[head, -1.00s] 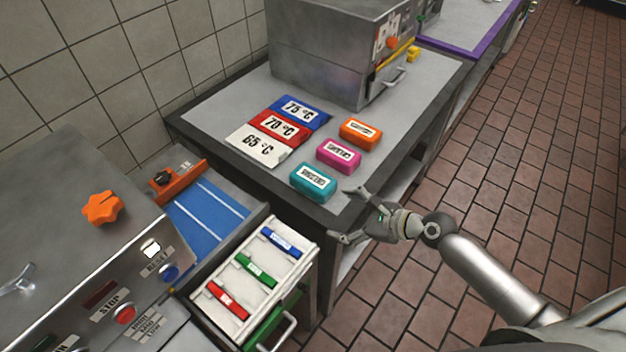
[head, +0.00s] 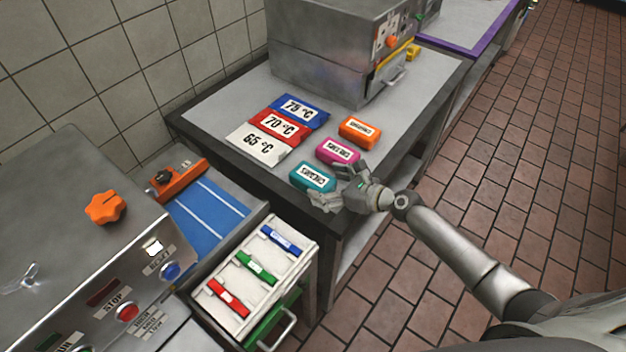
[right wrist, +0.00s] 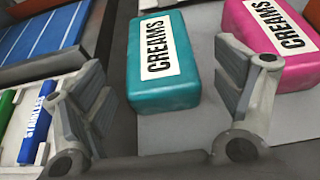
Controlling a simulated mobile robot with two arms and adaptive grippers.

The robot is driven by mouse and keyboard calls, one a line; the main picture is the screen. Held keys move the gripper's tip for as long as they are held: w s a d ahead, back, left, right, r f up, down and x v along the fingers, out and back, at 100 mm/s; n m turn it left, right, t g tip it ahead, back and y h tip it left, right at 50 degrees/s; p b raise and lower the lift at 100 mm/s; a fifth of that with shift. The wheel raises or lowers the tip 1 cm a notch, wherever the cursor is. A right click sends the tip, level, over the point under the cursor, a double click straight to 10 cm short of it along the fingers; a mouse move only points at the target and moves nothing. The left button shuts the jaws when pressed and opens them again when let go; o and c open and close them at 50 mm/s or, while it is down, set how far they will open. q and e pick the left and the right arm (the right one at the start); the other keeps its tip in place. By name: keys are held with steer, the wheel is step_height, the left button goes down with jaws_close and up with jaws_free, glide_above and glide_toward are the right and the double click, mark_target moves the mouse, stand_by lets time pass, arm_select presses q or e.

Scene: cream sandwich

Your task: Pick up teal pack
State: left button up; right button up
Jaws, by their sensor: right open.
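The teal pack (head: 312,177), with a white label, lies on the grey table near its front corner. In the right wrist view the teal pack (right wrist: 163,62) reads "CREAMS" and lies ahead of and between the two fingers. My right gripper (head: 337,184) is open at the table corner, with one finger on each side of the pack's near end. It also shows in the right wrist view (right wrist: 165,105), with nothing between its fingers at their own level. I cannot tell whether a finger touches the pack. My left gripper is not in view.
A pink pack (head: 338,151) lies close beside the teal one, near my right finger. An orange pack (head: 360,131) lies beyond it. Temperature cards (head: 262,143) lie to the left. A metal machine (head: 335,60) stands behind. A white rack (head: 243,290) with coloured markers stands in front.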

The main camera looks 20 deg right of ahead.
steer(key=x, duration=0.2)
steer(key=shift+w+a+f, duration=0.15)
steer(key=shift+w, duration=0.05)
steer(key=shift+s, duration=0.1)
steer(key=shift+c, duration=1)
steer(key=c, duration=0.9)
steer(key=shift+c, duration=0.2)
